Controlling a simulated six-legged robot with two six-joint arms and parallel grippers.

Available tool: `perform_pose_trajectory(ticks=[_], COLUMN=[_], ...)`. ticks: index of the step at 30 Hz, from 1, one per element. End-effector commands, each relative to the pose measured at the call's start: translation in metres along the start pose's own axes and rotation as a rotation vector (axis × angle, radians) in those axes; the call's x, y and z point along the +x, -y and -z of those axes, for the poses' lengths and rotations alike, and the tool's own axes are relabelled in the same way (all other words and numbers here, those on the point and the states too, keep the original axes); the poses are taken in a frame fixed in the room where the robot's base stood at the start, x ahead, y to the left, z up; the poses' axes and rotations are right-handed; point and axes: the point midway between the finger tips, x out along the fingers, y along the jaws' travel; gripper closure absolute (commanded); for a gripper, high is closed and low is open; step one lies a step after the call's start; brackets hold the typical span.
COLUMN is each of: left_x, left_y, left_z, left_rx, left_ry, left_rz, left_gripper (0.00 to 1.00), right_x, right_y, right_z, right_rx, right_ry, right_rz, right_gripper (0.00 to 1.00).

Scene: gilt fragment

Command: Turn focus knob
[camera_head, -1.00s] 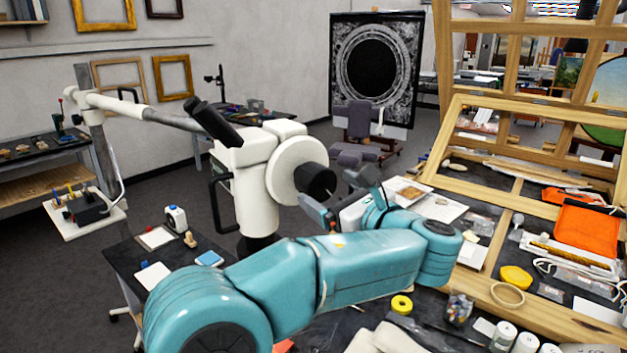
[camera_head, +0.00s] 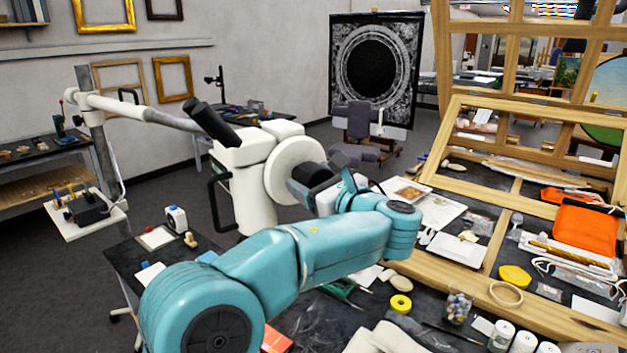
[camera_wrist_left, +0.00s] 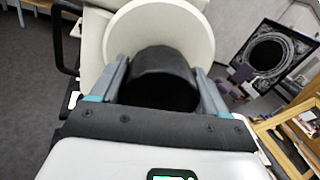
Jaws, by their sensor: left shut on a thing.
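The focus knob is a black cylinder on the round white disc of the white microscope (camera_head: 255,185). In the left wrist view the focus knob (camera_wrist_left: 160,80) sits between the two grey fingers of my left gripper (camera_wrist_left: 165,85), which is shut on its sides. In the head view my left gripper (camera_head: 312,178) is at the knob (camera_head: 310,170), and my teal arm comes in from the lower left. Part of the knob is hidden there by the gripper. The white disc (camera_wrist_left: 190,25) shows behind the knob in the wrist view. My right gripper is not in view.
A table with a wooden frame (camera_head: 455,270), an orange pouch (camera_head: 585,230), yellow tape (camera_head: 401,303) and small jars lies to the right. A small dark side table (camera_head: 150,258) stands at left below the microscope. A grey chair (camera_head: 360,120) is behind.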

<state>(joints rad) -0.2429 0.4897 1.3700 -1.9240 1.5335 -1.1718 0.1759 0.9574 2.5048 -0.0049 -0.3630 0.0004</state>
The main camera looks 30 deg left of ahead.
Motion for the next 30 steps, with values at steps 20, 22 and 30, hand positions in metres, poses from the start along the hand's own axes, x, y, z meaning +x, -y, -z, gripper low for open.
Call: perform_pose_trajectory(ticks=[20,22,30], left_x=[0.0,-0.001,-0.041], left_y=[0.0,0.0,0.001], left_z=[0.001,0.001,0.001], left_rx=[-0.105,-0.105,-0.105], left_ry=[0.001,0.001,-0.001], left_rz=[0.001,0.001,0.007], left_gripper=[0.03,0.03,0.03], right_x=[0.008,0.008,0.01], right_y=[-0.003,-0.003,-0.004], right_z=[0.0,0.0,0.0], right_rx=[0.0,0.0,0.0], right_ry=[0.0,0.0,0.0], right_rz=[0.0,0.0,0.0], right_gripper=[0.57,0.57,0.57])
